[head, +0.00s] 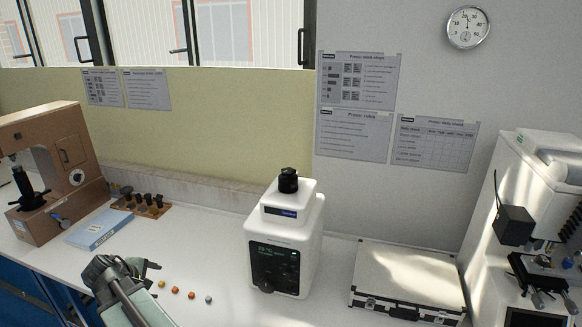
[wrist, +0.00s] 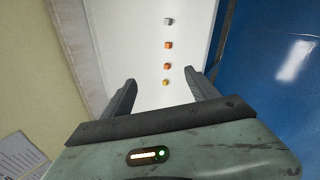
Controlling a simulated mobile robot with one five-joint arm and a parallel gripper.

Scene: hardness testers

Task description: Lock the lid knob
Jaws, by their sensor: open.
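The white machine (head: 283,240) stands on the bench in the middle of the head view. On its lid top sits a black knob (head: 289,180). A dark front panel with a small green display and a dial faces me. My gripper (head: 152,274) is at the lower left of the head view, to the left of the machine and well apart from it. In the wrist view my gripper (wrist: 162,95) shows two dark fingers spread apart with nothing between them touching. The machine and knob do not show in the wrist view. Whether the knob is locked cannot be told.
Several small orange, yellow and grey pieces (head: 175,290) lie on the white bench near my gripper. A brown tester (head: 62,165), a blue book (head: 99,229) and a rack (head: 148,205) stand left. A flat case (head: 408,275) and a white machine (head: 540,190) stand right.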

